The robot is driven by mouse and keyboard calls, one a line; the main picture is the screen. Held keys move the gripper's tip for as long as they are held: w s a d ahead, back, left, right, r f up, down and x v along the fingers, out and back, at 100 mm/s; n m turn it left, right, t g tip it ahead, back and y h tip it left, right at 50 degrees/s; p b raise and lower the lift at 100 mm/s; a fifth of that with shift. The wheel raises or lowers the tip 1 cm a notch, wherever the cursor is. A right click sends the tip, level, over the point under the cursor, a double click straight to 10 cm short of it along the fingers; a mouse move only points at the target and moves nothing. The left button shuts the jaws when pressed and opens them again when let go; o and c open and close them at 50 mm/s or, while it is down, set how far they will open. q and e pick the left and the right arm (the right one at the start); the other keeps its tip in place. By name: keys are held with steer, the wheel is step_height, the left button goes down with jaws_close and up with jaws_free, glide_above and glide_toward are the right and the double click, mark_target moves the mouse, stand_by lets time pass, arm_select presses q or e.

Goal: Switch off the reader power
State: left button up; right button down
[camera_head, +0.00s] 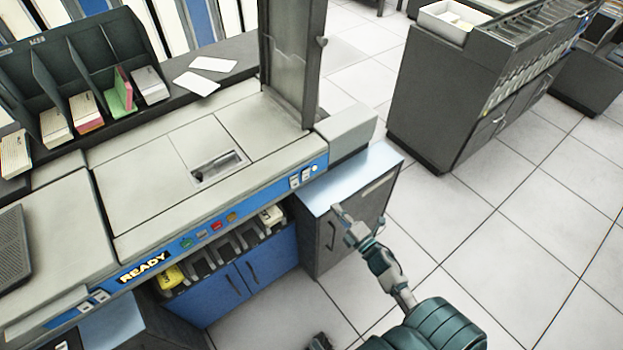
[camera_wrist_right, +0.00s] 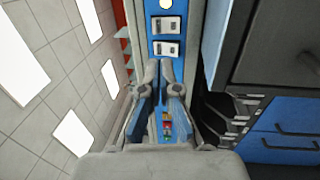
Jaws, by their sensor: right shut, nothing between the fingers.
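The reader (camera_head: 160,200) is a grey-topped machine with a blue front strip. Its READY sign (camera_head: 143,267) is lit. Two white switches (camera_head: 301,179) sit at the strip's right end beside a lit white round lamp (camera_head: 315,168). In the right wrist view the switches (camera_wrist_right: 166,36) lie just beyond the fingertips, with the lamp (camera_wrist_right: 166,4) above them. Their labels and positions are too small to read. My right gripper (camera_head: 341,213) is shut and empty, below and right of the switches and apart from them. It shows in the wrist view too (camera_wrist_right: 165,68).
Another switch pair (camera_head: 94,301) is at the strip's left end. Coloured buttons (camera_head: 209,231) line its middle. A dark upright panel (camera_head: 292,65) rises behind the right end. A low cabinet (camera_head: 345,225) stands below. Card racks (camera_head: 70,95) are at back left.

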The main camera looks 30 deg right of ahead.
mark_target(307, 173)
steer(key=w, duration=0.4)
steer(key=w+r, duration=0.1)
steer(key=w, duration=0.3)
steer(key=w+a, duration=0.1)
steer(key=w, duration=0.3)
steer(key=shift+r, duration=0.35)
steer(key=shift+w+r, duration=0.1)
steer(key=shift+w, duration=0.6)
arm_select(q)
steer(key=shift+s+r, duration=0.1)
steer(key=shift+r, duration=0.35)
arm_select(e)
steer(key=shift+a, duration=0.1)
steer(key=shift+w+r, duration=0.1)
steer(key=shift+r, duration=0.05)
arm_select(q)
steer(key=shift+w+a+f, duration=0.15)
steer(key=shift+w+f, duration=0.1)
arm_select(e)
steer(key=shift+w, duration=0.1)
